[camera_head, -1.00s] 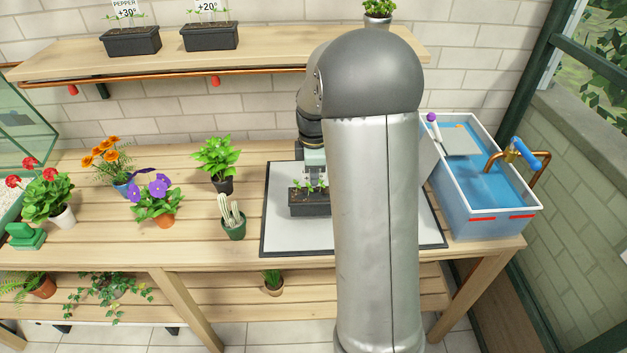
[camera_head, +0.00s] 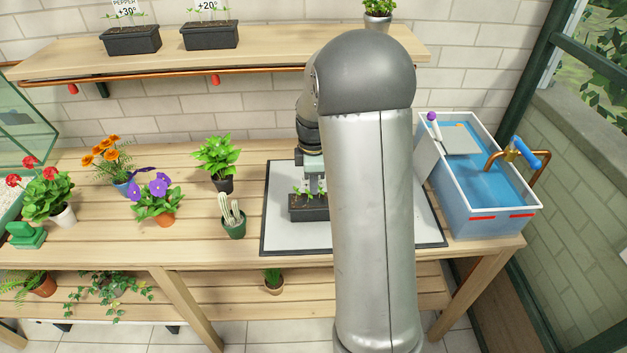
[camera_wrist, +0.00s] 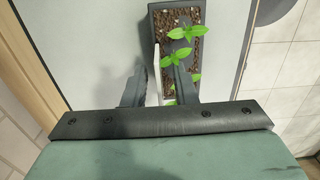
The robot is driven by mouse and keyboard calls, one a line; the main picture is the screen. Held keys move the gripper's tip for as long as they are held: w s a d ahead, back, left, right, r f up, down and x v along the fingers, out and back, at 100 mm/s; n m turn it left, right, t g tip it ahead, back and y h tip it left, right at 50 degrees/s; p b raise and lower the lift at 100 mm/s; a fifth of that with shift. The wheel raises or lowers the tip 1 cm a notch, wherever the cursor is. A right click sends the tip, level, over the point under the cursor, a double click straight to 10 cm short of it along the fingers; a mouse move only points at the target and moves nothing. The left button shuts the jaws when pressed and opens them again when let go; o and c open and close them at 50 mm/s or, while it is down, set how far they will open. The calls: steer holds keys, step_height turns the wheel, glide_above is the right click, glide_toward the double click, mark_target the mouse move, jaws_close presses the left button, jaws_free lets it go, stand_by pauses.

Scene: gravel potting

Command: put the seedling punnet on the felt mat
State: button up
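The seedling punnet (camera_head: 309,208), a dark trough with soil and green seedlings, stands upright on the pale grey, dark-edged felt mat (camera_head: 285,240). My arm hides much of the mat's right part. My gripper (camera_head: 314,184) is low over the punnet, pointing down. In the wrist view the punnet (camera_wrist: 153,25) runs away beyond my gripper (camera_wrist: 158,80). The fingers are apart, with a thin white label (camera_wrist: 157,70) seen edge-on in the gap. The right finger overlaps the soil, the left one lies beside the punnet's left wall. I see no grip on either.
A small cactus (camera_head: 232,218) and a leafy pot (camera_head: 217,160) stand left of the mat, flowering pots further left. A blue water basin (camera_head: 490,200) stands to the right. Two labelled punnets (camera_head: 133,40) (camera_head: 209,36) sit on the shelf above. The mat's left part is bare.

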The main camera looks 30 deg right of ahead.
step_height(320, 180, up, 12)
steer(key=shift+f, duration=0.25)
steer(key=s+a+f+m, duration=0.2)
steer(key=s+a+m, duration=0.4)
steer(key=s, duration=0.6)
steer(key=s+a+f+m, duration=0.3)
steer(key=s+a+m, duration=0.3)
steer(key=s+a, duration=0.4)
steer(key=s, duration=0.2)
steer(key=shift+s+m, duration=0.4)
steer(key=shift+a, duration=0.1)
